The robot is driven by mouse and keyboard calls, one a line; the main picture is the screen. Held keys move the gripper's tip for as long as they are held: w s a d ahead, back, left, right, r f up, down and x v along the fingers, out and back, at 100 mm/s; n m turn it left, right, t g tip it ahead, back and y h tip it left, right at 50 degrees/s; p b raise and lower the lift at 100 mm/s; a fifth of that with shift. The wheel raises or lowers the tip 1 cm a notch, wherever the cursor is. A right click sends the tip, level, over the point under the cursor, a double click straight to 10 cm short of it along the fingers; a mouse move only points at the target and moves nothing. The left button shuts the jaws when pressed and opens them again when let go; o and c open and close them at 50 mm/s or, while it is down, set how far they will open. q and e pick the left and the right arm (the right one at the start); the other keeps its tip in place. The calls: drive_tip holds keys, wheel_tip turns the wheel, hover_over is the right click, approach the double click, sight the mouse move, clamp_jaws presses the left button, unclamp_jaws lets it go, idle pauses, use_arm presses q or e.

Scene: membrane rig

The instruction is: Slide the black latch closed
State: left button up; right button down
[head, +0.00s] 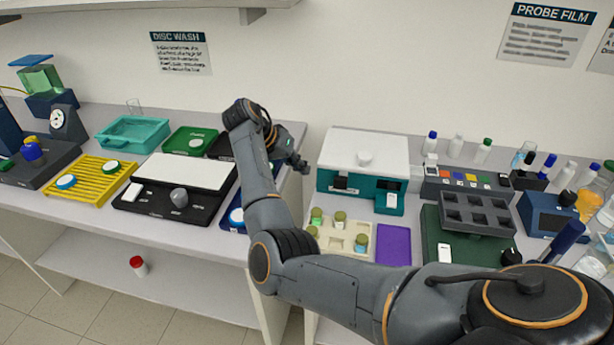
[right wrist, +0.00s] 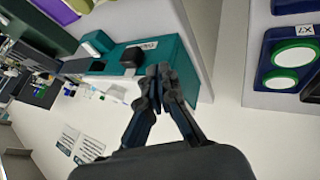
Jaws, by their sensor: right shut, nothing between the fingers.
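The black latch (head: 341,183) sits on the front of a teal box (head: 358,200) with a white lid (head: 365,151). The right wrist view shows a black block (right wrist: 132,57) on the teal face, with a dark slot beside it; I cannot tell how far the latch is slid. My right gripper (head: 302,166) is left of the box in the head view. Its fingers (right wrist: 158,74) are shut and empty in the right wrist view, close to the block; contact is not clear. My left gripper is not in view.
A cream tray of vials (head: 327,243) and a purple mat (head: 394,245) lie before the box. A dark rack (head: 478,212) stands to its right. A gap separates this bench from the left bench, which holds a blue tray with discs (right wrist: 291,56).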

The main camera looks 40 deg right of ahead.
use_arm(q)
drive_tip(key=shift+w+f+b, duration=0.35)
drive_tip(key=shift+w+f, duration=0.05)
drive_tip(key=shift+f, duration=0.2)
use_arm(e)
drive_tip(key=shift+w+v, duration=0.15)
drive_tip(key=shift+v, duration=0.95)
drive_tip(key=shift+w+v, duration=0.1)
drive_tip(key=shift+v, duration=0.95)
drive_tip(key=shift+a+f, duration=0.15)
drive_tip(key=shift+a, duration=0.05)
